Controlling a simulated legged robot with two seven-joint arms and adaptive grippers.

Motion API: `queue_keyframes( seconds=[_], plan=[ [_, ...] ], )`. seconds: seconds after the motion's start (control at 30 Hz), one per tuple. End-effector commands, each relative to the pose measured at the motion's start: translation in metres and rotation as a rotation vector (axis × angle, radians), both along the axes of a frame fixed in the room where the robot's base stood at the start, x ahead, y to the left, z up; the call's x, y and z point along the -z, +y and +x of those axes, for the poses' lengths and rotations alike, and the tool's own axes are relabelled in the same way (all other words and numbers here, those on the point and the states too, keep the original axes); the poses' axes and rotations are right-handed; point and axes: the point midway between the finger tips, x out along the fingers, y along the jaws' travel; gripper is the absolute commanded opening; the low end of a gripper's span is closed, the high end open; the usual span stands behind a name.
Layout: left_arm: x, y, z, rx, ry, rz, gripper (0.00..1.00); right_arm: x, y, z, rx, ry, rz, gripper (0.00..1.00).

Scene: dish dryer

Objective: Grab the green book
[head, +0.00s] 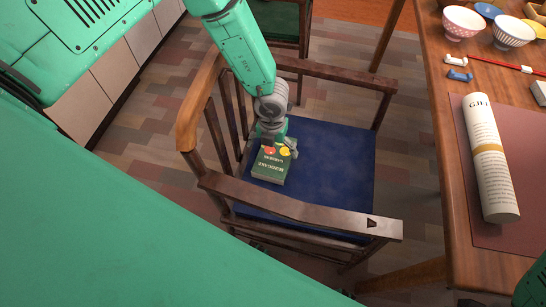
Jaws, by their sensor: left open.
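The green book (270,171) lies on the blue seat (335,165) of a wooden armchair, near the seat's left side. It has pale lettering and red and yellow spots on its cover. My left gripper (277,146) is at the book's far end, with its fingers by the red and yellow spots. The fingers are small in this view and partly hidden by the wrist; I cannot tell whether they touch the book. My right gripper is not clearly in view; only a dark green part shows at the lower right corner.
The chair's wooden armrests (290,203) and slatted back surround the seat. A wooden table (455,215) at the right holds a rolled paper (490,160), bowls (463,23) and small items. Another chair (282,20) stands behind. Patterned floor shows between chair and table.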

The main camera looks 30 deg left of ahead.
Motion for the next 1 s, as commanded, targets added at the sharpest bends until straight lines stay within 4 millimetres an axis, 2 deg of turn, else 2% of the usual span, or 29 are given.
queue_keyframes(
  seconds=[0.03,0.2,0.47,0.6,0.87,1.0],
  plan=[
    [0.011,-0.002,0.0,0.004,0.0,0.001,1.0,0.007,0.0,0.0,0.0,0.0,0.0,0.4],
    [0.035,-0.003,0.001,0.003,0.0,0.007,1.0,0.017,0.0,0.0,0.001,0.001,0.0,0.4],
    [0.038,-0.001,0.002,0.002,-0.001,0.0,1.0,0.017,-0.001,0.0,0.001,0.001,-0.001,0.4],
    [0.039,0.0,0.001,0.002,0.0,-0.002,0.51,0.017,-0.001,0.0,0.001,0.0,0.0,0.4],
    [0.039,0.0,0.001,0.003,0.002,0.005,0.52,0.017,0.0,0.0,0.001,0.0,0.0,0.4],
    [0.029,0.0,0.001,0.001,0.002,0.004,0.52,0.012,-0.001,0.0,0.001,0.0,0.0,0.4]
  ],
)
